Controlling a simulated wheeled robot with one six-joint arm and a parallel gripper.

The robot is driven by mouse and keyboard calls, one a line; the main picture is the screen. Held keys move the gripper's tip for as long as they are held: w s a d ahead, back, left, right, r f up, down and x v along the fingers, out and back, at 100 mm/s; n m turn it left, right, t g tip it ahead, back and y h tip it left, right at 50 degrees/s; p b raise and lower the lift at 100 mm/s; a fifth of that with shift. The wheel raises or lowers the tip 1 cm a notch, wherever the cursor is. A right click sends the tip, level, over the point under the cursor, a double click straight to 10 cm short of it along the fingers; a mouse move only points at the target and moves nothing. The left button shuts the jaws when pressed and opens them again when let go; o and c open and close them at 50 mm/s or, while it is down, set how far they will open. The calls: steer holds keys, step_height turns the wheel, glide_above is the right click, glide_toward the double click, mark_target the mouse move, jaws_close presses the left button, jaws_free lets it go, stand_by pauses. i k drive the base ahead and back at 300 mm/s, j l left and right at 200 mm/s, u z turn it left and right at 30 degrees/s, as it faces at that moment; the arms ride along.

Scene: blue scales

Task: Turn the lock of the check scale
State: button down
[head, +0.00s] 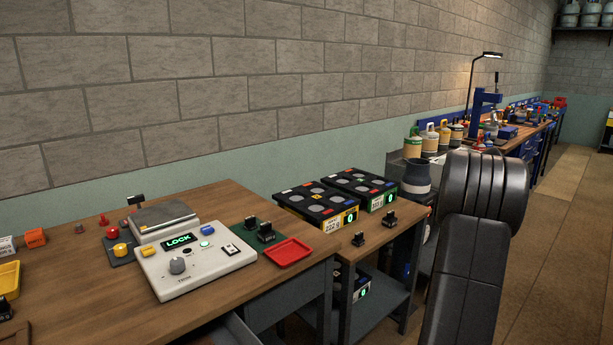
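A scale with a grey weighing plate (163,217) stands on the wooden table at the left. In front of it is a white control panel (165,287) with a lit display (179,242) reading LOCK in green. A round grey knob (178,266) sits on the panel. The panel also carries a blue button (207,230), a lit green button (204,245) and a black-and-white switch (231,249). I cannot tell for sure which part is the lock. My gripper is not in view; only dark links of my arm show at the right, away from the scale.
A red tray (288,254) and a green mat (247,235) with black blocks lie right of the panel. Yellow and red knobs stand left of it. Two black, disc-topped scales (318,203) (358,184) stand on the side table. The floor (555,220) at the right is clear.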

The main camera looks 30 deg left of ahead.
mark_target(137, 199)
steer(key=i+l, duration=0.15)
steer(key=i, duration=0.55)
steer(key=i+u, duration=0.15)
steer(key=u, duration=0.35)
steer(key=i+l+u, duration=0.1)
steer(key=u, duration=0.35)
steer(key=i+l+u, duration=0.15)
steer(key=u, duration=0.35)
steer(key=i+u, duration=0.15)
steer(key=u, duration=0.35)
steer(key=i+l+u, duration=0.1)
steer(key=u, duration=0.4)
steer(key=i+l+u, duration=0.2)
steer(key=u, duration=0.3)
steer(key=i+l+u, duration=0.1)
steer(key=u, duration=0.4)
steer(key=l, duration=0.1)
